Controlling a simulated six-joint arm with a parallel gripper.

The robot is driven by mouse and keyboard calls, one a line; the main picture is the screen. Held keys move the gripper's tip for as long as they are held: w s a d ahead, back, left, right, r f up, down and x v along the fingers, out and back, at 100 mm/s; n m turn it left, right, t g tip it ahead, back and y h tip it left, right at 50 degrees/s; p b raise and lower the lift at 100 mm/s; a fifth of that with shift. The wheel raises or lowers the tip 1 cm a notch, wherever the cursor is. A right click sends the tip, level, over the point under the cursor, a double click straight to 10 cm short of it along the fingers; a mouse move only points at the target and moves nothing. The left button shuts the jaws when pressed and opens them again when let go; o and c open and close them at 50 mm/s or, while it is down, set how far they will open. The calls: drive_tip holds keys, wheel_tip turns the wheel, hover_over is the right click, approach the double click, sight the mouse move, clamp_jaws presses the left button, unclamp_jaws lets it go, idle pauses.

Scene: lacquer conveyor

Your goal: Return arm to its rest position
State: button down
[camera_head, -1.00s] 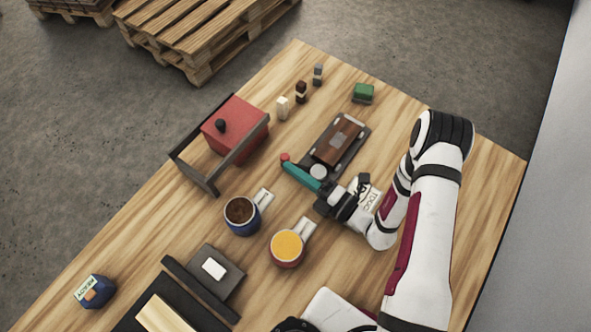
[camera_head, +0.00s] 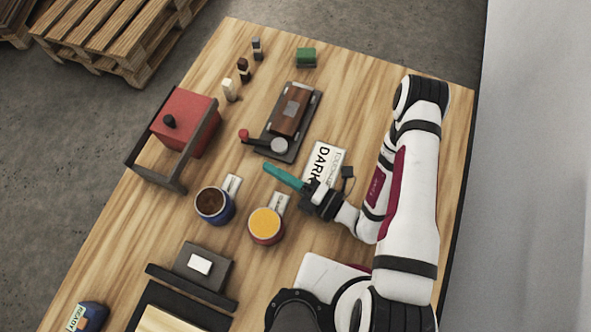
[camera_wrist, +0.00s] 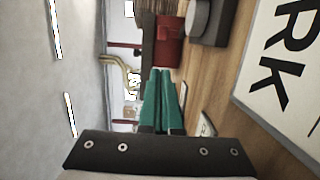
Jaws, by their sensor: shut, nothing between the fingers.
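My gripper (camera_head: 284,176) has teal fingers and is shut with nothing between them. In the head view it hangs above the table, between the dark fixture with a brown block and the orange-filled cup. In the wrist view the teal fingers (camera_wrist: 163,90) lie together, pointing away over the table. My white arm reaches in from the right side of the table. Part of a white card reading "DARK" (camera_head: 325,163) shows beside the gripper, and its letters also show large at the right of the wrist view (camera_wrist: 280,70).
A red box (camera_head: 185,120) with a dark frame stands at left. A blue cup (camera_head: 215,206) and an orange-filled cup (camera_head: 266,225) stand near the gripper. The dark fixture (camera_head: 270,145), small bottles (camera_head: 243,70) and a green block (camera_head: 306,57) stand farther back. A black stand (camera_head: 205,268) is in front.

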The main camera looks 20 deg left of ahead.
drive_tip(key=d, duration=0.3)
drive_tip(key=s+d, duration=0.1)
drive_tip(key=d, duration=0.1)
drive_tip(key=shift+d, duration=0.35)
drive_tip(key=s+d+r+n+g+h, duration=0.2)
drive_tip(key=s+r+n+g+h, duration=0.1)
drive_tip(key=r+n+g, duration=1.15)
drive_tip(key=s+d+r+n+t+h, duration=0.1)
drive_tip(key=d+r+n+t+h, duration=0.1)
drive_tip(key=d+n+t+h, duration=0.3)
drive_tip(key=s+d+r+n+t+h, duration=0.2)
drive_tip(key=d+n+t+h, duration=0.4)
drive_tip(key=n, duration=0.7)
drive_tip(key=shift+s+d+r+h, duration=0.25)
drive_tip(key=shift+d+r+h, duration=0.2)
drive_tip(key=shift+d+h, duration=0.5)
